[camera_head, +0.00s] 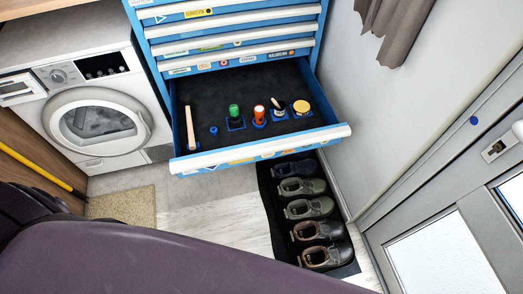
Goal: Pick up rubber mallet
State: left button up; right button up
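No rubber mallet can be made out with certainty. The open drawer (335,131) of the blue tool chest holds several tools on a dark liner. A long pale wooden handle (190,128) is at its left end; no mallet head can be made out on it. To its right are a green-topped item (234,112), an orange one (259,114), a small item with a dark and pale body (278,107) and a round yellow-topped one (301,107). Neither of my grippers shows.
A small blue empty-looking holder (213,130) is in the drawer. The upper drawers (240,33) are shut. A washing machine (96,114) stands left. A shoe mat (266,190) with several shoes lies below the drawer's right side. A door (440,220) is at right.

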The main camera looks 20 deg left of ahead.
aim_at(187, 105)
jog(key=u, duration=1.3)
